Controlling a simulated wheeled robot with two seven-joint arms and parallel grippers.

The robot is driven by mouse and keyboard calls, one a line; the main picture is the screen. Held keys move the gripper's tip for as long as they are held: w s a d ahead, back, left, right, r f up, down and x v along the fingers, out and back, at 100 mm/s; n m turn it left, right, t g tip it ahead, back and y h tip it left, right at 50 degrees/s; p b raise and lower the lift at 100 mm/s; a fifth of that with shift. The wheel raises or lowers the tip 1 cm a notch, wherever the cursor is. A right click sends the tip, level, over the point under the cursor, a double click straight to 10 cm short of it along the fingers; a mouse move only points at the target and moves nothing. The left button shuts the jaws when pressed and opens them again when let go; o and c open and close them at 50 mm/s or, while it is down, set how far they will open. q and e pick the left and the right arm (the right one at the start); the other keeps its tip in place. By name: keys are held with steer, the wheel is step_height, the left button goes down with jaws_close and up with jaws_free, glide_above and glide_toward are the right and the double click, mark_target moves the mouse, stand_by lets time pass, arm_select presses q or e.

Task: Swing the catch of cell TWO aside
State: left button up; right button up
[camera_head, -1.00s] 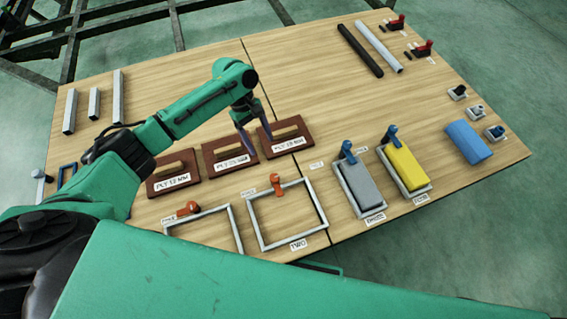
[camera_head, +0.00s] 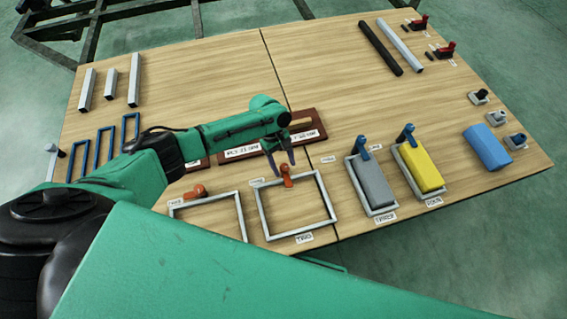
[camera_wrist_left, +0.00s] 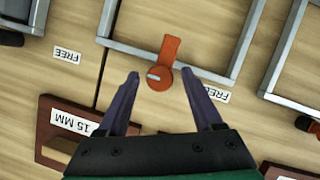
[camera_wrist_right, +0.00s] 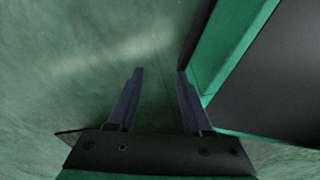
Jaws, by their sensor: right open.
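Cell TWO is an empty grey square frame (camera_head: 263,218) at the front middle of the table, with a label reading TWO at its front edge. Its orange catch (camera_head: 287,178) sits at the frame's back edge. In the left wrist view the catch (camera_wrist_left: 168,58) has a round pivot and an arm lying across the frame's bar. My left gripper (camera_head: 284,169) is open above the catch. In the left wrist view its fingers (camera_wrist_left: 165,85) stand to either side of the pivot, with nothing held. My right gripper (camera_wrist_right: 160,75) is open and empty, away from the table.
An empty frame with an orange catch (camera_head: 196,191) is to the left. Grey (camera_head: 374,184) and yellow (camera_head: 422,167) blocks sit in frames with blue catches to the right. A wooden plate (camera_head: 308,130) lies behind. FREE labels lie near the catches.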

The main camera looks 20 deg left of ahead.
arm_select(q)
jaws_close()
